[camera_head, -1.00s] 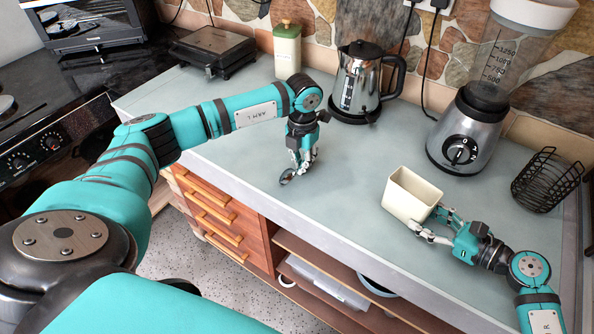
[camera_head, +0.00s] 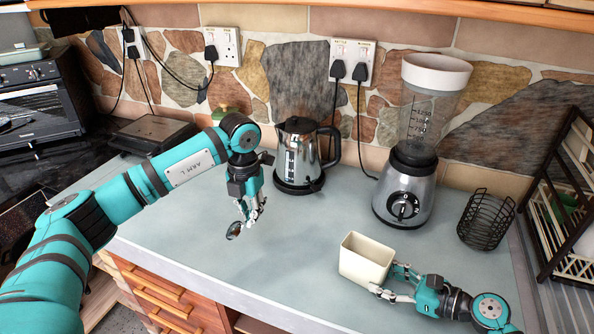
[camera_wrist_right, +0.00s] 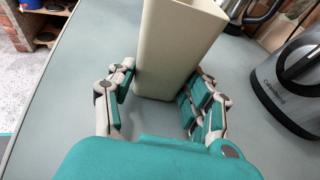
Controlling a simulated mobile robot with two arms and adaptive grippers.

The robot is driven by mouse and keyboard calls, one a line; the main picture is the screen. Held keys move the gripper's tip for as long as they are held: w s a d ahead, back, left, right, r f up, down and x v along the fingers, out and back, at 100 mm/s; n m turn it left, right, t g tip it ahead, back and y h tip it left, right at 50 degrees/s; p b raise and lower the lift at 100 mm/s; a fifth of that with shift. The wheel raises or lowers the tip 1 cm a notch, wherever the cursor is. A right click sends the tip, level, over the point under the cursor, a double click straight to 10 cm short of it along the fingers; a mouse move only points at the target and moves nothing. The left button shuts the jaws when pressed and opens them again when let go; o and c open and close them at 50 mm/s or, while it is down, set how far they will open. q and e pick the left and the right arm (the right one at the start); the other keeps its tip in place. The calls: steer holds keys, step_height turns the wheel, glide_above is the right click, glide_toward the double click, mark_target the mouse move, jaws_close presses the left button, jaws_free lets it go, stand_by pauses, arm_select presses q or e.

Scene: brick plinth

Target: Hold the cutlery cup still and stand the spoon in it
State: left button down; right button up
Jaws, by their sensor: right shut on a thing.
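The cream cutlery cup (camera_head: 364,258) stands upright on the grey counter, with its open top showing no cutlery. My right gripper (camera_head: 388,284) is shut on its lower part from the right. In the right wrist view the cup (camera_wrist_right: 178,45) stands between the two fingers of the right gripper (camera_wrist_right: 160,95). My left gripper (camera_head: 251,214) points down, left of the cup and apart from it. It appears shut on the spoon, whose dark shiny bowl (camera_head: 234,230) shows beside the fingertips. The spoon's handle is mostly hidden by the fingers.
A steel kettle (camera_head: 298,158) stands behind my left gripper. A blender (camera_head: 405,190) stands behind the cup, and a black wire basket (camera_head: 486,222) is to the right. A dish rack (camera_head: 570,200) is at the far right. The counter (camera_head: 295,240) between the grippers is clear.

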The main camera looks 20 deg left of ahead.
arm_select(q)
steer(key=w+d+r+n+g+h, duration=0.1)
steer(key=d+n+g+h, duration=0.15)
steer(key=d+n, duration=0.4)
steer(key=w+d+r+n+g+h, duration=0.1)
steer(key=d+r+n+g, duration=0.15)
steer(key=d, duration=0.65)
steer(key=d+r+n+t+h, duration=1.1)
steer(key=n+t, duration=0.3)
steer(key=n, duration=0.3)
steer(key=shift+s+f, duration=0.1)
steer(key=shift+f, duration=6.9)
steer(key=c, duration=1.4)
jaws_free()
